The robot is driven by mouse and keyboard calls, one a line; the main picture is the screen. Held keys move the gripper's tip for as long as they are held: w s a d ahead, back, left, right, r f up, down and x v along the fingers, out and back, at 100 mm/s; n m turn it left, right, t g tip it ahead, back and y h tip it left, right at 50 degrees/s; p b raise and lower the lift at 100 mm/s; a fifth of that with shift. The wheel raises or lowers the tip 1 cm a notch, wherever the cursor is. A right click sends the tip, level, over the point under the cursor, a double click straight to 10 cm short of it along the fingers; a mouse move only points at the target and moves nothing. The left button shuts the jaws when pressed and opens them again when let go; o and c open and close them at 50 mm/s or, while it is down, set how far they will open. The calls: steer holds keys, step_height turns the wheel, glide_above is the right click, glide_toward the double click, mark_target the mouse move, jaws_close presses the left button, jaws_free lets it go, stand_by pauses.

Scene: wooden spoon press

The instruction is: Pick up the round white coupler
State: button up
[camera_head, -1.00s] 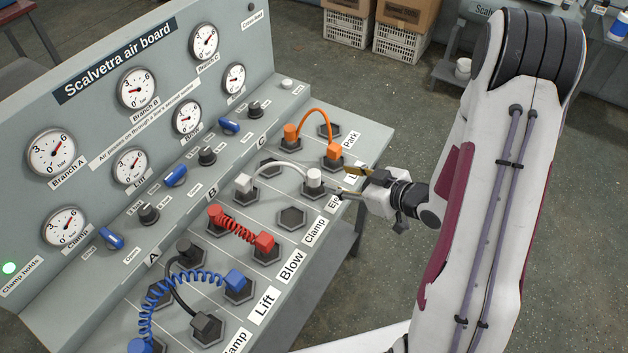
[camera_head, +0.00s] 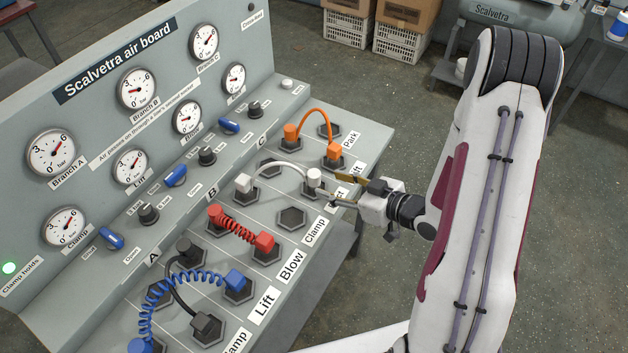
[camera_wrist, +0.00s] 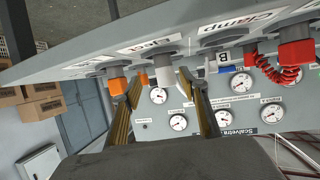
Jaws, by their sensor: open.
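The round white coupler (camera_head: 314,178) stands upright in a hex socket on the board's sloping deck. A white hose joins it to a square white coupler (camera_head: 244,184) in a socket farther back. My gripper (camera_head: 344,190) is open and empty, just to the right of the round coupler. In the wrist view the white coupler (camera_wrist: 163,77) shows between the two spread fingers of my gripper (camera_wrist: 165,90); I cannot tell whether either finger touches it.
Orange couplers (camera_head: 333,152) with their hose sit just behind. A coiled red hose (camera_head: 240,226) and blue coiled hose (camera_head: 180,285) lie nearer the front. An empty socket (camera_head: 292,217) is in front of the white coupler. The gauge panel (camera_head: 100,120) rises at left.

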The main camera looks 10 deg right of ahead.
mark_target(319, 184)
steer(key=shift+w+a+f, duration=0.3)
steer(key=shift+w+a, duration=0.1)
steer(key=shift+w, duration=0.15)
steer(key=shift+w+a+f, duration=0.3)
steer(key=shift+w+a, duration=0.15)
steer(key=shift+a, duration=0.15)
steer(key=shift+w+a+f, duration=0.3)
steer(key=shift+w+a, duration=0.1)
steer(key=shift+a, duration=0.15)
steer(key=shift+x, duration=1.15)
steer(key=shift+d, duration=0.1)
jaws_close()
